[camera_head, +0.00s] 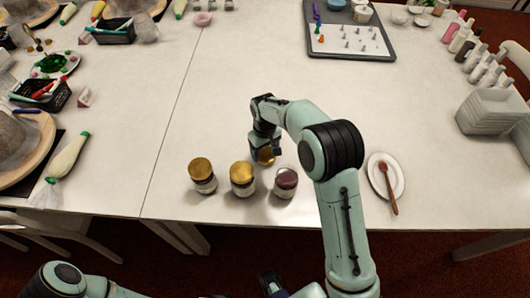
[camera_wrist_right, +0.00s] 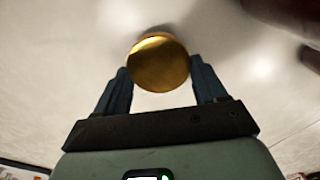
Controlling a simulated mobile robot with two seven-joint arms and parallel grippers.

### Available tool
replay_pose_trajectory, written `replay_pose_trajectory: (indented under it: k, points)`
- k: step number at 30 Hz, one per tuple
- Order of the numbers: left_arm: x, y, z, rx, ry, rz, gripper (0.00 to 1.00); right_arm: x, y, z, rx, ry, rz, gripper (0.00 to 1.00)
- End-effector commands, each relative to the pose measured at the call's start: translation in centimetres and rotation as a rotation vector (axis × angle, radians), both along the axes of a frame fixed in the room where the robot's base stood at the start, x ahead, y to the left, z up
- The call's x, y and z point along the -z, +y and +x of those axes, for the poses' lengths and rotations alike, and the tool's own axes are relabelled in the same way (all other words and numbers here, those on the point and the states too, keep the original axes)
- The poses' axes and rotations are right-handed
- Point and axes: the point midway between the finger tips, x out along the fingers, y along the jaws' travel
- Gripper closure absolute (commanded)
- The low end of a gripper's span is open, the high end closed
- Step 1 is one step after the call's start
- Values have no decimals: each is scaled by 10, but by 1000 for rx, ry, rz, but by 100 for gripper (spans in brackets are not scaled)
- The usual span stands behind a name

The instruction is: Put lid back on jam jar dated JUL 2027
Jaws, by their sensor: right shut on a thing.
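Three jam jars stand in a row near the table's front edge. The left jar (camera_head: 203,178) and middle jar (camera_head: 242,182) wear gold lids; the right jar (camera_head: 286,184) shows a dark reddish top with no gold lid. Their label dates are too small to read. My right gripper (camera_head: 264,150) is just behind the middle and right jars, shut on a gold lid (camera_head: 267,157). In the right wrist view the round lid (camera_wrist_right: 158,63) sits between the two fingertips. A dark part at the bottom edge looks like my left gripper (camera_head: 271,284); its fingers are unclear.
A white plate with a red-tipped spoon (camera_head: 386,180) lies right of my right arm. A grey tray with piping nozzles (camera_head: 350,40) is at the back. White containers (camera_head: 492,110) and bottles line the right side. The table behind the gripper is clear.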

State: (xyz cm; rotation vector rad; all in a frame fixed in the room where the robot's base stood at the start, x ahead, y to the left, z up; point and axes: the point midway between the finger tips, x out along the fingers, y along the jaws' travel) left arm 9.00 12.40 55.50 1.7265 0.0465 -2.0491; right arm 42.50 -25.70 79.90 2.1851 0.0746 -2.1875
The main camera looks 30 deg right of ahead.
Motion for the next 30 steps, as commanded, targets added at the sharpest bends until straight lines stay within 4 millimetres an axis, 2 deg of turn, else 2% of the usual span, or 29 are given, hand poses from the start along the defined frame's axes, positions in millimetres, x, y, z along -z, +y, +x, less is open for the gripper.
replay_pose_trajectory:
  k: [12,18,24,30]
  points:
    - [-15,0,5,0,-6,0,0,-116,0,2,0,-7,1,57]
    - [-22,0,8,0,-9,0,0,-160,0,1,0,-5,0,57]
    - [-26,0,9,1,-11,0,0,-181,0,0,0,-3,0,57]
    - [-26,0,9,1,-11,0,0,-185,0,0,0,-1,1,57]
